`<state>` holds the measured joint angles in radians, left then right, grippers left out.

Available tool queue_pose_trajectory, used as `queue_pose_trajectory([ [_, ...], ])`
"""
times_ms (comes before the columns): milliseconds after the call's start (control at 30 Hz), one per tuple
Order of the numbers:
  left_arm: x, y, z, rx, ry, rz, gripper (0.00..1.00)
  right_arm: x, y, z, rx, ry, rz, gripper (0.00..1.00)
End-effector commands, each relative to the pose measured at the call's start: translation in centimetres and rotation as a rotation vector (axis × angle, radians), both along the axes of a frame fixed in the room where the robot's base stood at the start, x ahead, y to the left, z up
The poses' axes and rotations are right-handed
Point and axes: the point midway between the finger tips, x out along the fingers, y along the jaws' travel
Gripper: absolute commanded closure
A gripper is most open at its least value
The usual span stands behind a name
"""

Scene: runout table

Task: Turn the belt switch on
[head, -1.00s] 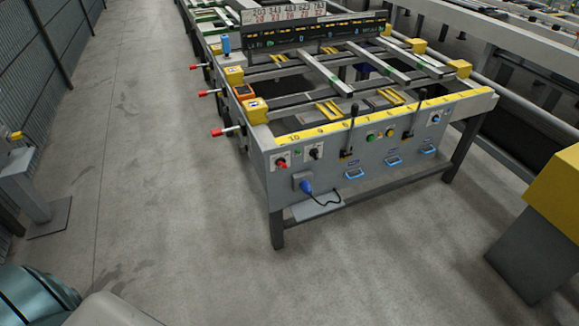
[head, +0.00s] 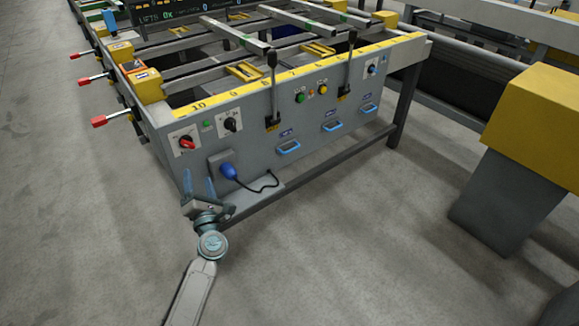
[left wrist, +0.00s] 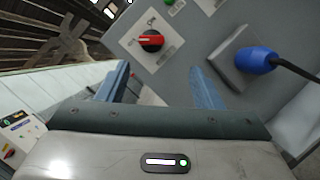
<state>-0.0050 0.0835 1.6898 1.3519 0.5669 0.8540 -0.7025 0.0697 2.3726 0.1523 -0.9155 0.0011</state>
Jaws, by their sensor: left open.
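The front panel (head: 255,142) of the grey table carries several controls; their labels are too small to read, so I cannot tell which is the belt switch. At its left end is a rotary switch with a red handle (head: 186,143) on a white plate. A black rotary switch (head: 231,124) is to its right, and another rotary switch (head: 372,67) is near the right end. My left gripper (head: 198,186) is open and empty, below the red-handled switch. In the left wrist view, that switch (left wrist: 151,41) lies beyond the open fingers (left wrist: 162,84). My right gripper is out of view.
A blue plug (head: 228,171) with a black cable sticks out of the panel near my gripper. Two black levers (head: 271,85) and several blue handles (head: 288,148) are farther right. Red-tipped handles (head: 99,121) project from the left side. A yellow-topped post (head: 535,125) stands at right.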

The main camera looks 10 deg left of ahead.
Motion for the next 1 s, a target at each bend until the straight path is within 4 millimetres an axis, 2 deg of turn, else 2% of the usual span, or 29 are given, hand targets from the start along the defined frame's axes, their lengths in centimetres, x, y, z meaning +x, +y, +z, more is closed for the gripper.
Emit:
queue_pose_trajectory([
  [133,0.2,0.5,1.0,-0.06,-0.058,0.008,0.4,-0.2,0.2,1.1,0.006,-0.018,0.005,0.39],
  [267,1.3,1.3,1.7,-0.064,-0.063,0.008,0.4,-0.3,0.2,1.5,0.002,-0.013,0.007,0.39],
  [700,7.5,5.3,3.6,-0.061,-0.059,0.008,0.4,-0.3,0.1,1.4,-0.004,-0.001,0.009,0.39],
  [1000,8.6,6.0,3.9,-0.062,-0.057,0.007,0.4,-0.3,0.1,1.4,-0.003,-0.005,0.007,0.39],
])
